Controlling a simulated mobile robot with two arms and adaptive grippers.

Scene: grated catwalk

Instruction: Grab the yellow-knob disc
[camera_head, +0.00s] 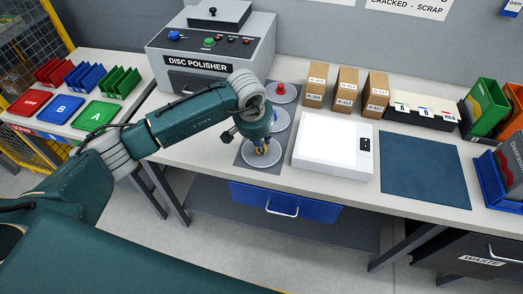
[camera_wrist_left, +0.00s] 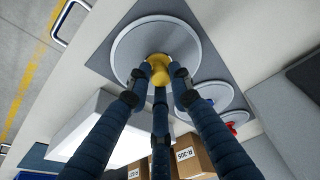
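The yellow-knob disc (camera_head: 249,158) is a round grey plate at the near end of a dark mat. It also shows in the left wrist view (camera_wrist_left: 128,42), with its yellow knob (camera_wrist_left: 158,66) upright at the middle. My left gripper (camera_head: 262,147) points down over this disc. In the left wrist view its three fingers (camera_wrist_left: 161,72) surround the knob and their tips appear to touch it. The disc appears to lie flat on the mat. My right gripper is not in view.
Behind it lie a blue-knob disc, partly hidden by my arm, and a red-knob disc (camera_head: 284,95). A white light box (camera_head: 330,150) stands close on the right, with several cardboard boxes (camera_head: 345,90) behind. The disc polisher (camera_head: 205,60) stands back left. A blue mat (camera_head: 425,183) lies bare.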

